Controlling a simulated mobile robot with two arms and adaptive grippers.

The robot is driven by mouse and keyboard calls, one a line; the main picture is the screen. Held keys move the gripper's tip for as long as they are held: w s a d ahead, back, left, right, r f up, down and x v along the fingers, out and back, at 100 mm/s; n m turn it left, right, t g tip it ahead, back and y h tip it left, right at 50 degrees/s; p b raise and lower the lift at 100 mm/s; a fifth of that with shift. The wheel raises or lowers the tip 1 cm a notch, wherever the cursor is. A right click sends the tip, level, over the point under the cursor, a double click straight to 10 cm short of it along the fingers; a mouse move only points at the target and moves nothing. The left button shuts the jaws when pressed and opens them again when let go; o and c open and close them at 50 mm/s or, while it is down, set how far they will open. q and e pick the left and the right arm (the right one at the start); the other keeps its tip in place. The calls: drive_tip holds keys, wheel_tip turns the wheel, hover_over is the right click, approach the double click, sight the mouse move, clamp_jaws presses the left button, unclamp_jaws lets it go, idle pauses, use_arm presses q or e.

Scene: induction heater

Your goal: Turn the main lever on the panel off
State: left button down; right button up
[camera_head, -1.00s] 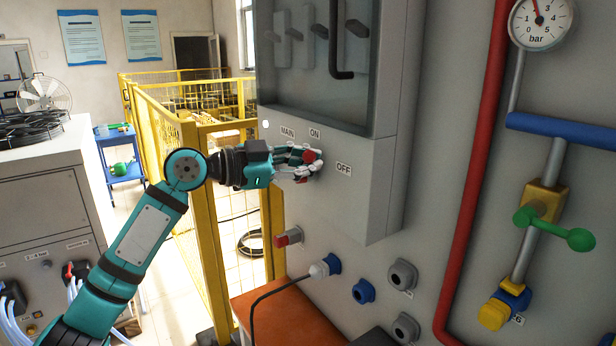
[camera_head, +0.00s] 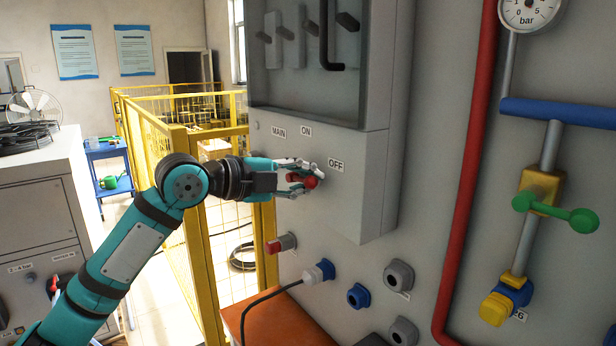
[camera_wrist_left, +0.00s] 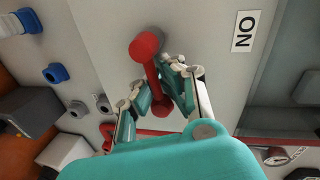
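The main lever (camera_head: 311,181) is a red bar with rounded ends on the grey panel box, below the ON label (camera_head: 306,131) and lower left of the OFF label (camera_head: 336,166). My left gripper (camera_head: 299,178) reaches in from the left, its fingers around the lever. In the left wrist view, the red lever (camera_wrist_left: 147,46) runs between the fingertips of my left gripper (camera_wrist_left: 157,85). The fingers are drawn close on both sides of its bar; the exact contact is partly hidden. The ON label (camera_wrist_left: 244,31) stands right of it there. My right gripper is not in view.
The panel's upper window (camera_head: 300,85) holds several dark levers. Below the box are sockets (camera_head: 358,295) and a plugged cable (camera_head: 318,272). A red pipe (camera_head: 470,190) runs down on the right. A yellow fence (camera_head: 185,190) stands behind my left arm.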

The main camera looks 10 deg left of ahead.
use_arm(q)
drive_tip(key=shift+s+d+f+m+y, duration=0.1)
drive_tip(key=shift+d+f+m+y, duration=0.05)
drive_tip(key=shift+f+m, duration=0.35)
drive_tip(key=shift+s+d+f+m+y, duration=0.1)
drive_tip(key=shift+f+m+y, duration=0.05)
drive_tip(key=shift+f+m, duration=0.3)
drive_tip(key=c, duration=1.1)
unclamp_jaws()
drive_tip(key=shift+s+a+r, duration=0.3)
drive_tip(key=shift+s+r, duration=0.1)
drive_tip(key=shift+s, duration=0.05)
drive_tip(key=shift+w, duration=0.15)
drive_tip(key=shift+r, duration=0.1)
drive_tip(key=v, duration=1.2)
drive_tip(key=shift+f, duration=0.25)
